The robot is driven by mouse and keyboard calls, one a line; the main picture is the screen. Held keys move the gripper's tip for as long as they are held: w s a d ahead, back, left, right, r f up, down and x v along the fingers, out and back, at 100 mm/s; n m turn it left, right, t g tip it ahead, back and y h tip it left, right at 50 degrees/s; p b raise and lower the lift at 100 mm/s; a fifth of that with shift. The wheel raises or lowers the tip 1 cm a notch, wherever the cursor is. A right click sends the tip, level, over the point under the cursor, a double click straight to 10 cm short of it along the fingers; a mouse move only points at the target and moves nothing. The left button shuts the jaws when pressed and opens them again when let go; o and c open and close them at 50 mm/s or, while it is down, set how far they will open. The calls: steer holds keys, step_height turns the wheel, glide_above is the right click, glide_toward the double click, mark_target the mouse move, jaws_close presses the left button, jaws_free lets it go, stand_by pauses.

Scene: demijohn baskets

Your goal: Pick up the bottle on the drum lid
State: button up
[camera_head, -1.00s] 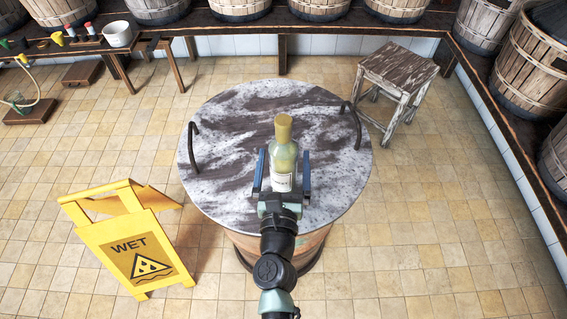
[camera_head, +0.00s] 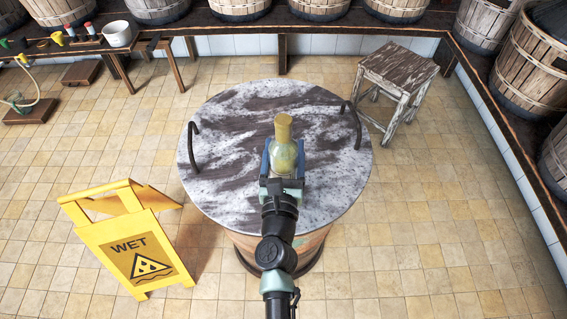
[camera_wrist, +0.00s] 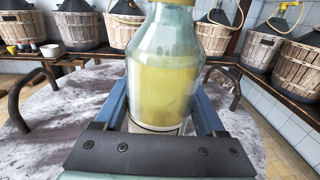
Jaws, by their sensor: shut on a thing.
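The bottle (camera_head: 284,150) has a yellow cap and pale yellow-green contents. It stands upright on the grey and white marbled drum lid (camera_head: 225,135). My gripper (camera_head: 284,160) reaches in from the front, with its blue fingers shut on the bottle from both sides. In the wrist view the bottle (camera_wrist: 163,75) fills the middle, between the two fingers (camera_wrist: 160,110). The palm plate hides its lower part there. I cannot see a gap between the bottle's base and the lid.
Dark curved handles stand on the lid at left (camera_head: 194,147) and right (camera_head: 351,124). A yellow wet-floor sign (camera_head: 135,245) is at the left. A worn stool (camera_head: 398,75) stands behind right. Basketed demijohns (camera_head: 490,40) line the walls. The tiled floor at right is clear.

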mark_target(285, 116)
jaws_close()
steer(key=shift+r, duration=0.15)
steer(key=shift+r, duration=0.1)
step_height(285, 116, up, 10)
steer(key=p, duration=0.9)
